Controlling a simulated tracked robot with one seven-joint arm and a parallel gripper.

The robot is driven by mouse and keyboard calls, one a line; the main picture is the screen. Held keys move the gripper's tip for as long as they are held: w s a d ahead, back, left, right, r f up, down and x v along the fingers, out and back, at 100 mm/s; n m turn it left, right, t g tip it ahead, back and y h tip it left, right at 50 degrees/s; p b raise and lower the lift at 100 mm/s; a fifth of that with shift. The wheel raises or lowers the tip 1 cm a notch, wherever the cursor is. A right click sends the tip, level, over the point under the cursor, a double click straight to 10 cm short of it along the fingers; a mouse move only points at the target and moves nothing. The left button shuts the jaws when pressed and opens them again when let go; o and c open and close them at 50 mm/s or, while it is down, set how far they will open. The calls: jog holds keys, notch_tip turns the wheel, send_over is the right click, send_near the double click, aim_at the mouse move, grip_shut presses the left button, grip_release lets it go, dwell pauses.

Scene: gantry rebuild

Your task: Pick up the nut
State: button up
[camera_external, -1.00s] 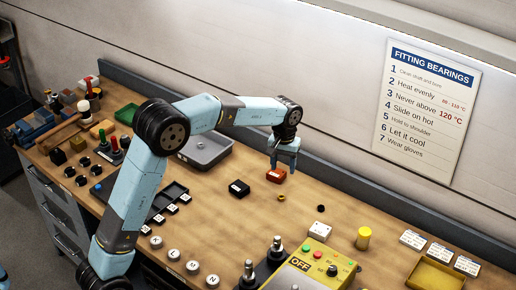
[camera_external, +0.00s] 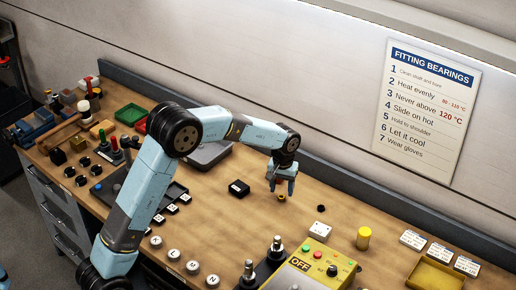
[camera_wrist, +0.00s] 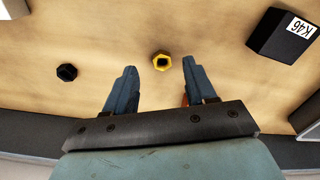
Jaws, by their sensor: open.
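A small yellow hex nut (camera_external: 282,197) with a dark hole lies on the wooden bench. It also shows in the wrist view (camera_wrist: 161,61), between the tips of my two fingers. A black hex nut (camera_external: 321,208) lies to its right in the external view and to its left in the wrist view (camera_wrist: 67,72). My gripper (camera_external: 281,189) is open and empty, pointing down just above the yellow nut. I cannot tell the exact height left between them.
A black block (camera_external: 239,188) labelled K46 in the wrist view (camera_wrist: 285,36) lies to the left. A sliver of orange (camera_wrist: 185,99) shows behind one finger. A yellow cylinder (camera_external: 363,238) and control box (camera_external: 311,270) stand to the right and front. Bench around the nut is clear.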

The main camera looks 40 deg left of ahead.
aim_at(281, 197)
notch_tip(281, 197, down, 4)
jog(key=shift+a+r, duration=0.15)
jog(key=shift+r, duration=0.1)
jog(key=shift+c, duration=0.2)
grip_shut()
